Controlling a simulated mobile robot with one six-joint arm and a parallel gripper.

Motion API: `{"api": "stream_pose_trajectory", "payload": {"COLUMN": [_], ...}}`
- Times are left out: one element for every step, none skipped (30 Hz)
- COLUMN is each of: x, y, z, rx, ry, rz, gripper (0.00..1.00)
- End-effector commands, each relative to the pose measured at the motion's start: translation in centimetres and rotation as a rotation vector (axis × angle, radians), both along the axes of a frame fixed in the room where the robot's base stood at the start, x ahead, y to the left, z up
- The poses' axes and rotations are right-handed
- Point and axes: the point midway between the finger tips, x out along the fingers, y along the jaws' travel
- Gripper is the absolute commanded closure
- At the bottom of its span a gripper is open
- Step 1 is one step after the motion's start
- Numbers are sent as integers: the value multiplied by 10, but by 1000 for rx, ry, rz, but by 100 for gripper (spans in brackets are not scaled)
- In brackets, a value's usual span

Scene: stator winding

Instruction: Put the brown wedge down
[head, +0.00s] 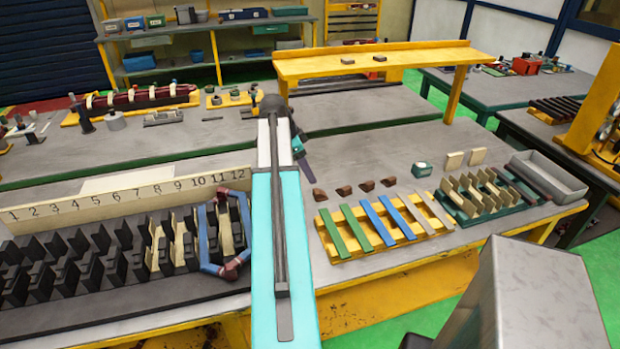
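Several small brown wedges (343,190) lie in a row on the grey bench top, behind the yellow rack of coloured strips. The leftmost wedge (319,195) is closest to my arm. My teal and white arm reaches up the middle of the view. A small dark part with teal, seemingly my gripper (303,160), shows just right of the arm's far end, behind and left of the wedges in the picture. Its fingers cannot be made out, and I cannot see whether it holds a wedge. The arm covers part of the bench.
The black slotted stator (110,305) with a numbered board (125,197) is at left; a blue and red coil (203,240) sits at its right end. Right are the yellow strip rack (335,247), a green holder (470,216) and a grey tray (560,182). Bare bench lies behind the wedges.

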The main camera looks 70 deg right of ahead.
Motion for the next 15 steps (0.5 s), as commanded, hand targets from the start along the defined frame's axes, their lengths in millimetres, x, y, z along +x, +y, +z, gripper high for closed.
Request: {"api": "stream_pose_trajectory", "payload": {"x": [2,3,4,5,5,6,6,6,6,6,6,6,6,6,6], "y": [1,2,3,3,3,4,4,5,5,5,5,5,6,6,6], "z": [4,7,10,12,14,16,17,18,19,19,19,20,20,20,20], "rx": [0,0,0,0,-1,-1,0,0,1,1,1,1,1,1,1], "ry": [0,0,0,0,-1,-1,0,0,1,1,1,1,1,1,1], "rz": [1,1,1,1,0,0,0,0,0,0,0,0,0,0,0], "gripper": [46,46,46,46,46,46,46,46,46,46,46,46,46,46,46]}}
